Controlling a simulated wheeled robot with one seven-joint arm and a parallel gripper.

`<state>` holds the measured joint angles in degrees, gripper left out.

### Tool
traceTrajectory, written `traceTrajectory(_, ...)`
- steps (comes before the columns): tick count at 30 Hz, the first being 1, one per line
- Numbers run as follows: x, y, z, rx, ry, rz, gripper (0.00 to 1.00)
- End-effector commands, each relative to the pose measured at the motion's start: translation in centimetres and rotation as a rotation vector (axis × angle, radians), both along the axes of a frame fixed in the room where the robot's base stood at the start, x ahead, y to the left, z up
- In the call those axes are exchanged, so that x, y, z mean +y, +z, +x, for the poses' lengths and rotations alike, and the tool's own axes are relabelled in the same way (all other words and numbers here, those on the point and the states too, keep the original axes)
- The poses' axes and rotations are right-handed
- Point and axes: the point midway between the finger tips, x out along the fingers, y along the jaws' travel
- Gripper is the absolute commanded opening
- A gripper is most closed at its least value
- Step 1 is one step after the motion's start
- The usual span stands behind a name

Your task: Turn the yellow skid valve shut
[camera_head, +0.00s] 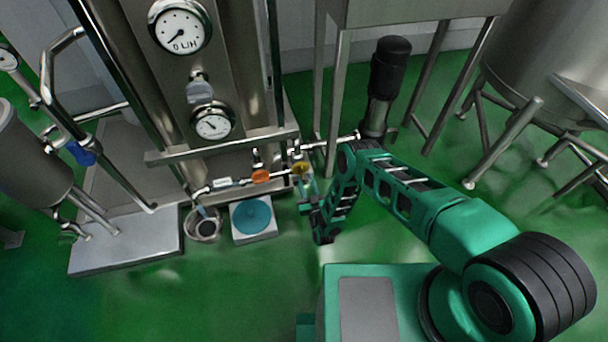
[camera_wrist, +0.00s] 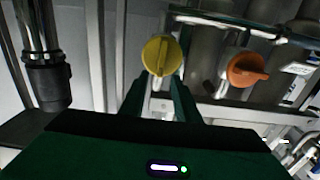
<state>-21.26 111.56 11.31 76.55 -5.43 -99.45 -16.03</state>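The yellow valve (camera_head: 300,168) sits on the low pipe of the skid, to the right of an orange valve. In the wrist view the yellow knob (camera_wrist: 161,55) is round with a raised bar running roughly up and down the picture. My gripper (camera_head: 309,187) is just in front of the yellow valve. In the wrist view my two green fingers (camera_wrist: 159,86) are spread apart, with their tips at the knob's lower left and right. The gap between them looks empty, and I cannot tell whether either finger touches the knob.
The orange valve (camera_wrist: 247,70) is close to the right of the yellow one in the wrist view; it also shows in the head view (camera_head: 260,176). A black-topped pump (camera_head: 388,70) stands behind my arm. A blue-topped box (camera_head: 253,217) and a small bucket (camera_head: 204,226) stand on the floor.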

Motion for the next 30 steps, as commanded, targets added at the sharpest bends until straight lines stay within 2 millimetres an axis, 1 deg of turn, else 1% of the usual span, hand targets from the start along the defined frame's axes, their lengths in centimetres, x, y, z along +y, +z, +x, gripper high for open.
traceTrajectory(1, 0.2, 0.1, 0.9, -0.003, -0.001, 0.001, 0.29)
traceTrajectory(3, 0.5, 0.1, 1.8, -0.003, -0.001, 0.001, 0.29)
traceTrajectory(9, 1.0, 0.0, 3.5, 0.0, 0.0, -0.001, 0.29)
traceTrajectory(13, 1.1, 0.0, 3.9, 0.0, 0.0, -0.001, 0.29)
traceTrajectory(20, 1.1, 0.0, 3.9, 0.0, 0.0, -0.001, 0.29)
traceTrajectory(21, 1.1, 0.0, 3.9, 0.0, 0.0, -0.001, 0.19)
traceTrajectory(23, 1.1, 0.0, 3.9, 0.0, 0.0, -0.001, 0.05)
traceTrajectory(24, 1.1, 0.0, 3.9, 0.0, 0.0, -0.001, 0.0)
traceTrajectory(26, 1.1, 0.0, 3.9, 0.0, 0.0, -0.001, 0.0)
traceTrajectory(27, 0.8, 0.0, 3.9, 0.0, 0.001, -0.002, 0.0)
traceTrajectory(30, 0.9, 0.0, 3.9, 0.0, -0.001, 0.001, 0.0)
